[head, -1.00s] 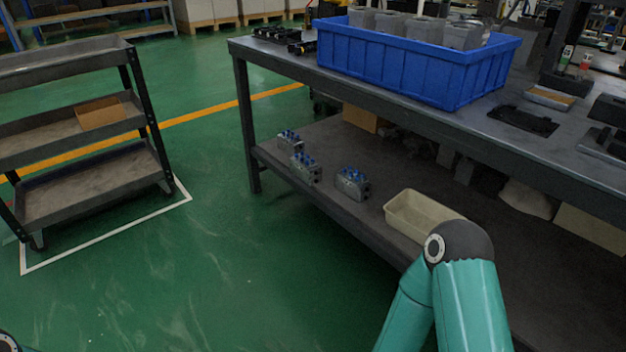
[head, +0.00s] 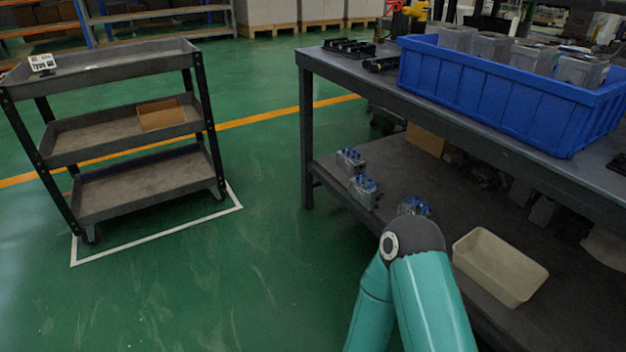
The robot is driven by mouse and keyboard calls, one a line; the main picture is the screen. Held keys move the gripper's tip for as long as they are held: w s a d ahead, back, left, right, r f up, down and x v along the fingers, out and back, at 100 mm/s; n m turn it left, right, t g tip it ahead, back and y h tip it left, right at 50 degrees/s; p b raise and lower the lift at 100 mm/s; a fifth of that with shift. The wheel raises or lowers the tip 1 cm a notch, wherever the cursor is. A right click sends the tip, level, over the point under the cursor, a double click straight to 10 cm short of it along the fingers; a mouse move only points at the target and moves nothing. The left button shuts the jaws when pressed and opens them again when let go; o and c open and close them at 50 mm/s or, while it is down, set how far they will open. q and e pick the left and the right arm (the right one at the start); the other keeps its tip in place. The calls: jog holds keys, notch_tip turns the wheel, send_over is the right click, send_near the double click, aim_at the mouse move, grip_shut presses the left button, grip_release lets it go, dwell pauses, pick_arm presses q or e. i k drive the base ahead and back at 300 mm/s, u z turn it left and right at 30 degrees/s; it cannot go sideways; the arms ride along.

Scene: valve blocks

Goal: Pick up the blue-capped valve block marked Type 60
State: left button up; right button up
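Three grey valve blocks with blue caps stand on the workbench's lower shelf in the head view. One block (head: 349,160) is at the back left, a second block (head: 364,191) is just in front of it, and a third block (head: 414,206) is farther right, partly hidden behind my teal arm. Any type markings on them are too small to read. One of my arms reaches up from the bottom right, but its gripper does not show. My other gripper is also out of view.
A beige bin (head: 500,268) sits on the lower shelf (head: 400,168). A blue crate (head: 490,92) holding grey parts stands on the bench top. A three-tier cart (head: 125,130) stands left, with a small "Type" sign (head: 42,63) on top. Green floor between is clear.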

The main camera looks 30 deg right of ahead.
aim_at(368, 194)
jog(key=i, duration=1.15)
jog(key=z, duration=0.65)
